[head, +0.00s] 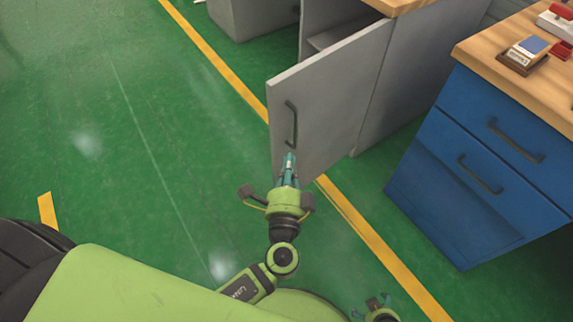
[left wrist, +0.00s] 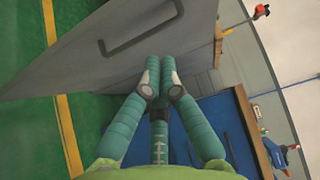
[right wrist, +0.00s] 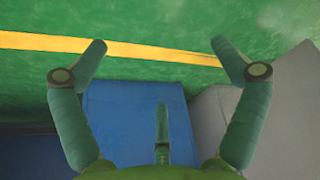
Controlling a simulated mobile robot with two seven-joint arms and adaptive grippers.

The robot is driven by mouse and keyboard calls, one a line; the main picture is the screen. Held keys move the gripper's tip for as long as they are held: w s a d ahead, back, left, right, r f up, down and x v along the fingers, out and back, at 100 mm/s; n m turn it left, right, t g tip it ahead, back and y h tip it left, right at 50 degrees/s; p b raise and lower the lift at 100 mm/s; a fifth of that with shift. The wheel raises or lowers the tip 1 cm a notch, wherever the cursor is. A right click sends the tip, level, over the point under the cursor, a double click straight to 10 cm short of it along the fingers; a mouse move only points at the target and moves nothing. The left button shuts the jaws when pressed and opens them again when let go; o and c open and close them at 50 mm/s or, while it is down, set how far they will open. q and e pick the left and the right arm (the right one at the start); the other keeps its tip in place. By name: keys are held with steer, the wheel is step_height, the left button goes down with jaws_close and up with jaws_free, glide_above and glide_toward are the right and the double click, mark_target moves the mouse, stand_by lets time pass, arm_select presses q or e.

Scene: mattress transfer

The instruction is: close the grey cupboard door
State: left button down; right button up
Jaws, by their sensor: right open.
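The grey cupboard door (head: 335,95) stands ajar, swung out from its cabinet, with a dark bar handle (head: 291,124) near its free edge. My left gripper (head: 290,158) is in front of the door's outer face, just below the handle in the head view. In the left wrist view its fingertips (left wrist: 161,68) are together with nothing seen between them, and the door (left wrist: 75,50) and handle (left wrist: 138,36) lie beyond. Whether they touch the door I cannot tell. My right gripper (right wrist: 159,45) is open and empty; only part of it shows at the head view's bottom edge.
A blue drawer cabinet (head: 470,170) with a wooden top stands right of the grey cupboard. A desk scale (head: 523,53) and red-and-white items are on it. Yellow floor lines (head: 370,240) cross the green floor. The floor left of the door is clear.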

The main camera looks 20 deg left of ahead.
arm_select(q)
glide_toward(281, 116)
steer(key=w+d, duration=0.2)
steer(key=w, duration=0.1)
steer(key=shift+w+a+p, duration=0.65)
steer(key=shift+w+a, duration=0.65)
steer(key=shift+a, duration=0.15)
steer(key=shift+a+f, duration=0.1)
steer(key=shift+a, duration=0.05)
